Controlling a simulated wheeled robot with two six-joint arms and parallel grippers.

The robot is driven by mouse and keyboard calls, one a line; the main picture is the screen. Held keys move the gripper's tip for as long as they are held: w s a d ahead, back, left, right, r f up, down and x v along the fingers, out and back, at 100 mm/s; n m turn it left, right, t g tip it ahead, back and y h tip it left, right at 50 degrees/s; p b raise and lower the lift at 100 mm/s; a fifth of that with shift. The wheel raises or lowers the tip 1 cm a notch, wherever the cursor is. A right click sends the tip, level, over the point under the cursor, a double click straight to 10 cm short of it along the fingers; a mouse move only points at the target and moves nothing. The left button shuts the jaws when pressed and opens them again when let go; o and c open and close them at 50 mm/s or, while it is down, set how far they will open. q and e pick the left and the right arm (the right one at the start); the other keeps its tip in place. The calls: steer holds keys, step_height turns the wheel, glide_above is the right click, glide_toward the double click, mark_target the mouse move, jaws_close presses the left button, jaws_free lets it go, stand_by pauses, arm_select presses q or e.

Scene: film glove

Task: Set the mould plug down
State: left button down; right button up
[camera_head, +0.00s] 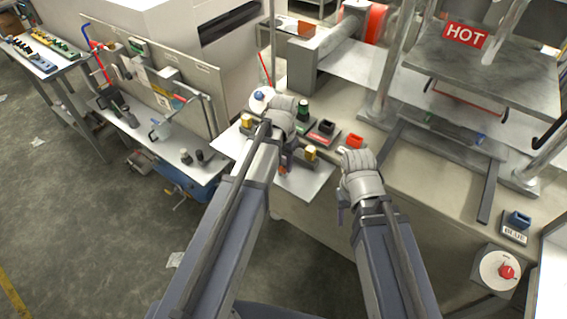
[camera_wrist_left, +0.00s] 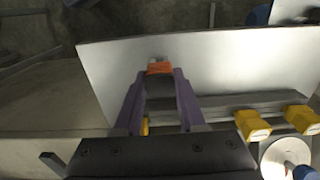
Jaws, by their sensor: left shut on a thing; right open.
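My left gripper (camera_head: 287,160) is over the pale metal plate (camera_head: 312,184) at the near edge of the bench. In the left wrist view its purple fingers (camera_wrist_left: 158,95) are shut on a small orange piece with a grey tip (camera_wrist_left: 158,67), which I take for the mould plug. The plug (camera_head: 283,170) shows only as a small orange spot in the head view. The plate (camera_wrist_left: 225,60) lies behind the plug in the wrist view; I cannot tell whether they touch. My right gripper (camera_head: 342,203) is open and empty, right of the plate.
Yellow blocks (camera_head: 310,153) stand by the plate, also in the wrist view (camera_wrist_left: 253,124). Green (camera_head: 303,108), dark red (camera_head: 325,128) and orange-red (camera_head: 355,141) pieces stand behind. A press marked HOT (camera_head: 466,35) stands at right. A blue piece (camera_head: 519,219) is near the dial.

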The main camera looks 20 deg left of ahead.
mark_target(283, 162)
arm_select(q)
steer(key=c, duration=0.5)
jaws_free()
step_height(283, 162, up, 12)
steer(key=p, duration=1.3)
steer(key=s+d+y, duration=0.1)
steer(key=s+d, duration=0.9)
steer(key=s, duration=0.4)
steer(key=shift+s+d+r, duration=0.15)
steer(key=shift+d+r, duration=0.05)
steer(key=shift+d, duration=0.05)
